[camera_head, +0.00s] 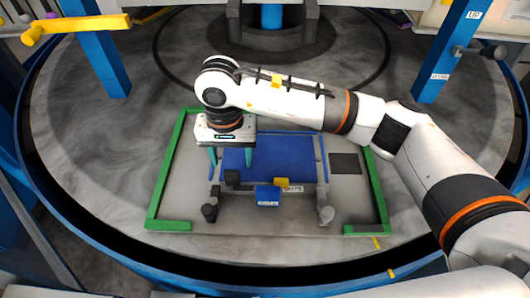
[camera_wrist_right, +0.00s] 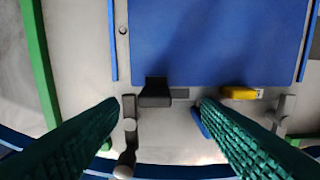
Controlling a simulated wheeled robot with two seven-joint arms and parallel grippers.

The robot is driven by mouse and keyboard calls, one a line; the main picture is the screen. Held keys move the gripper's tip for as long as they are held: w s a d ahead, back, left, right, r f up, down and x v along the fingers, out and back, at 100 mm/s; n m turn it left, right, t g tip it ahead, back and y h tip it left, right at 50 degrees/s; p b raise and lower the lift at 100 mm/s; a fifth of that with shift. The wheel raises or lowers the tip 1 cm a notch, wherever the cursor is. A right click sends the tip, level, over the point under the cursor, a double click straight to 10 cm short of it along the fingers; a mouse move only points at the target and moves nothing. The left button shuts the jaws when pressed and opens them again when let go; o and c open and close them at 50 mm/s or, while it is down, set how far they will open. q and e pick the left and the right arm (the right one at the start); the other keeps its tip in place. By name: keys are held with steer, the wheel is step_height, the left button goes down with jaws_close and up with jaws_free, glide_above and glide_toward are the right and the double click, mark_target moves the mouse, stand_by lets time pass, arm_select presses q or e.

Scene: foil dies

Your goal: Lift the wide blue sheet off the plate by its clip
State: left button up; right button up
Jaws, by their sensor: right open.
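The wide blue sheet (camera_head: 285,155) lies flat on the grey plate (camera_head: 345,200); it fills the upper middle of the right wrist view (camera_wrist_right: 215,40). A black block (camera_head: 232,177) sits at its front edge, and shows in the wrist view (camera_wrist_right: 155,90). To its right are a yellow piece (camera_head: 282,182) and a blue block (camera_head: 267,194) with a white label. Which of these is the sheet's clip I cannot tell for sure. My right gripper (camera_head: 231,160) is open and empty, pointing down above the sheet's left front part, its fingers either side of the black block.
A green frame (camera_head: 172,165) borders the plate on the left and right. Grey posts (camera_head: 326,214) stand at the plate's front. A dark square (camera_head: 345,163) lies right of the sheet. Blue uprights (camera_head: 447,50) and a yellow bar (camera_head: 75,26) stand around the round table.

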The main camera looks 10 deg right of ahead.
mark_target(232, 171)
steer(key=shift+w+f, duration=0.1)
steer(key=shift+f, duration=0.5)
steer(key=f+p, duration=0.2)
steer(key=f, duration=0.1)
steer(key=f+p, duration=0.1)
steer(key=shift+a+f, duration=0.2)
steer(key=shift+a, duration=0.1)
steer(key=shift+f, duration=0.2)
arm_select(q)
steer(key=r, duration=0.1)
steer(key=w+r, duration=0.1)
steer(key=r, duration=0.1)
steer(key=shift+w+r, duration=0.25)
steer(key=shift+r, duration=0.1)
arm_select(e)
steer(key=shift+w+f, duration=0.1)
